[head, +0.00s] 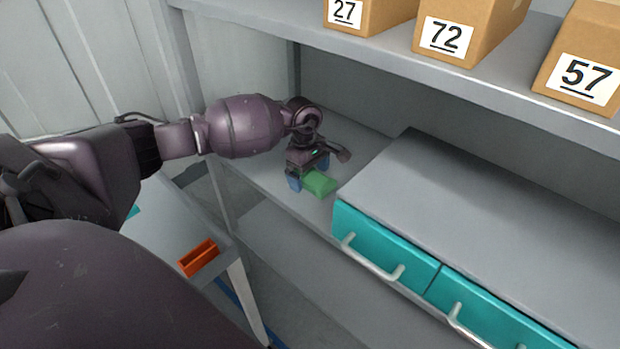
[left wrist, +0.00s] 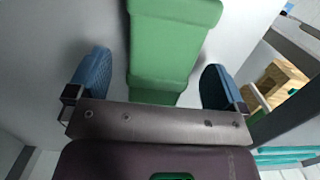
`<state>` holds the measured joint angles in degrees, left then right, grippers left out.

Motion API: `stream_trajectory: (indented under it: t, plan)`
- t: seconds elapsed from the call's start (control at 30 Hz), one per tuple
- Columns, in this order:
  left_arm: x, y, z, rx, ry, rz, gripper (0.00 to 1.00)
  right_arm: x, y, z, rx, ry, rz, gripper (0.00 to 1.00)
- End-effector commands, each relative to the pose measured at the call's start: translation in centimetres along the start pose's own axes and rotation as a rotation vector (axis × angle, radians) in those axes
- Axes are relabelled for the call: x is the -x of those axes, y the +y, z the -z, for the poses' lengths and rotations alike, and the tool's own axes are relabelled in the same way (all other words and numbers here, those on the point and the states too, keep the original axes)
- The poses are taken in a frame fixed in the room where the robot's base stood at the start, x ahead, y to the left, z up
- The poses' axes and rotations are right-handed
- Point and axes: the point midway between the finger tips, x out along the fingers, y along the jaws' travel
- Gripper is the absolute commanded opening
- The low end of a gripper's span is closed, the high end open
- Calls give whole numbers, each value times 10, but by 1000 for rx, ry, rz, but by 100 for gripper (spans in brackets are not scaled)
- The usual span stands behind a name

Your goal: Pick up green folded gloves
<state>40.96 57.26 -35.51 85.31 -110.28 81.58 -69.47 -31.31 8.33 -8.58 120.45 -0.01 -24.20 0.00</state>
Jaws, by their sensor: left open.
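The green folded gloves (head: 319,182) lie on the grey shelf, left of the drawer unit. In the left wrist view the gloves (left wrist: 172,45) show as a long green folded shape running up from between my fingers. My left gripper (head: 308,180) is at the gloves, pointing down at the shelf. In the left wrist view its blue fingers stand apart, one on each side of the gloves, with gaps between, so it is open and empty. My right gripper is not in view.
A grey unit with teal drawers (head: 385,245) and pale handles stands close right of the gloves. Numbered cardboard boxes (head: 447,35) sit on the shelf above. An orange tray (head: 198,258) lies on a grey table at lower left. A shelf post stands left of my gripper.

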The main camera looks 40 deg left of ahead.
Motion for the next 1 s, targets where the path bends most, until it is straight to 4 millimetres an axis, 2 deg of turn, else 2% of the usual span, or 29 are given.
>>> stream_trajectory:
  t: [0.07,0.4,0.63,0.73,1.0]
  plan:
    - [1,0,0,0,0,-1,96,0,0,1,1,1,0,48]
    - [1,0,0,-1,0,-1,44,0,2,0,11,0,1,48]
    - [2,0,0,-1,1,-2,44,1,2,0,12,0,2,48]
    - [9,1,-1,-2,2,-4,44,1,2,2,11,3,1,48]
    - [54,1,-6,-2,2,-7,44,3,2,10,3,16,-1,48]
